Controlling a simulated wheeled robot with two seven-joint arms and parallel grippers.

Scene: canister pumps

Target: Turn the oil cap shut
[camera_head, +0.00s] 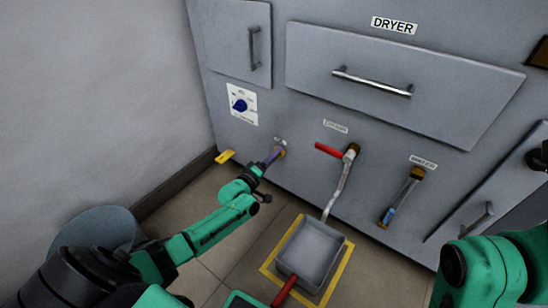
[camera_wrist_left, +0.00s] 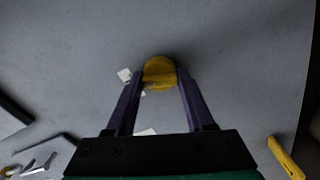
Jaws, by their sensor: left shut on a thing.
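The yellow oil cap (camera_head: 283,152) sits low on the grey machine front, under a small white label. In the left wrist view the round cap (camera_wrist_left: 159,70) lies between the two purple fingertips. My left gripper (camera_head: 274,154) reaches in from the left and is shut on the cap; its fingers also show in the left wrist view (camera_wrist_left: 160,84). The fingers hide part of the cap in the head view. My right arm shows at the lower right of the head view, but its fingers are not visible.
A red-handled drain valve (camera_head: 330,150) with a pipe runs down to a grey pan (camera_head: 312,252) on a yellow floor outline. A water fitting (camera_head: 416,173) is further right.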

